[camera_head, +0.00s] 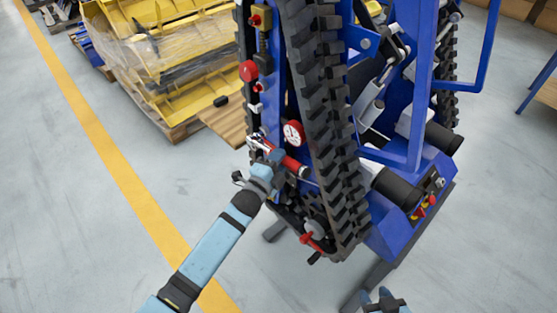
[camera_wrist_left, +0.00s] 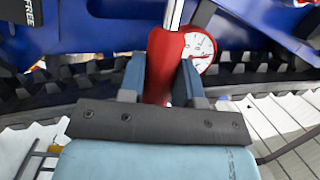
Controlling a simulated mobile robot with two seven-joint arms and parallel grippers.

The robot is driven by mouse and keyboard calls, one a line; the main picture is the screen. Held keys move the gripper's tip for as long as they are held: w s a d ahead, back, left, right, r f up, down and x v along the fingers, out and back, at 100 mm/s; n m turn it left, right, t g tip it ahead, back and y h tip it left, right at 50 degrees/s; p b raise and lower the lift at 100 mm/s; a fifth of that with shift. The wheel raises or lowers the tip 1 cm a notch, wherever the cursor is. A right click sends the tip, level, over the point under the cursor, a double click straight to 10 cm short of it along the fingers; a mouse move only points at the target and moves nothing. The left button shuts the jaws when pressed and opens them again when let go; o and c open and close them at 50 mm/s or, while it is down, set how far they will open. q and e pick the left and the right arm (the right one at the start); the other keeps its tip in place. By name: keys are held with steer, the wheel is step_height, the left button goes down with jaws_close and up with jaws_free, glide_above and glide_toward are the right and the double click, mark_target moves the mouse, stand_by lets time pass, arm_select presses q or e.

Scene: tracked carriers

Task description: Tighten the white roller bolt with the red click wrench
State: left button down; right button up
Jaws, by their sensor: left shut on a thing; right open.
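My left gripper (camera_head: 275,163) is shut on the red click wrench (camera_head: 293,165), beside the track of the blue tracked carrier (camera_head: 424,90). In the left wrist view the wrench's red handle (camera_wrist_left: 163,62) sits between the two blue fingers, and its silver shaft runs up out of the picture. The wrench's far end is at small pale parts on the carrier's side; I cannot tell whether it touches a bolt. I cannot single out the white roller bolt. My right gripper (camera_head: 379,297) is open and empty at the bottom edge.
A red-rimmed dial (camera_head: 293,133) is close to the wrench; it shows in the left wrist view (camera_wrist_left: 199,52). The black rubber track (camera_head: 325,105) stands right of my left gripper. Yellow parts (camera_head: 165,55) lie on a pallet at upper left.

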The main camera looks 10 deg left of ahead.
stand_by(0.4)
arm_select(q)
steer(key=shift+f+m+b, duration=0.5)
steer(key=shift+f+b, duration=0.1)
steer(key=shift+b, duration=0.25)
steer(key=shift+s, duration=0.1)
steer(key=shift+d+f+m+b, duration=0.1)
steer(key=shift+f+m+b, duration=0.65)
steer(key=shift+b, duration=0.5)
